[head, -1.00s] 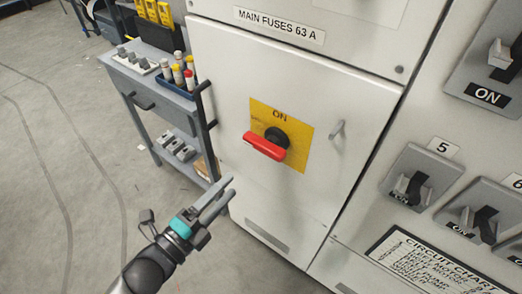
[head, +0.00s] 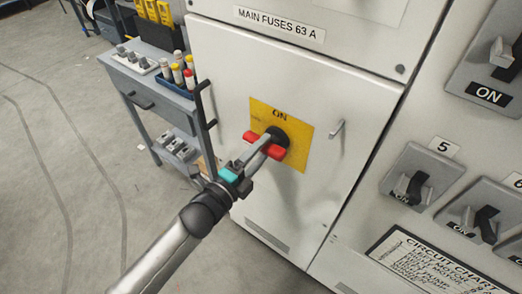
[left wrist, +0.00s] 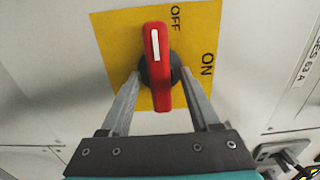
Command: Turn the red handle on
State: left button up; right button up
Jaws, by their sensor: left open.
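The red handle (head: 275,152) sits on a black hub in front of a yellow plate (head: 301,150) on the white cabinet door. In the left wrist view the handle (left wrist: 161,85) stands upright, and its white-marked end lies towards the word OFF. The word ON is to the right there. My left gripper (head: 266,145) is open at the handle. In the left wrist view the fingers of my left gripper (left wrist: 160,88) lie on either side of the handle; I cannot tell whether they touch it. The middle of the handle is partly hidden in the head view. My right gripper is out of view.
A small door latch (head: 337,131) is right of the plate. Breaker switches (head: 411,188) and a circuit chart (head: 425,262) are on the panel at right. A grey cart (head: 150,98) with fuses stands at left. The floor at left is clear.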

pick_arm(q)
grip_shut()
dwell(0.6)
dwell(0.9)
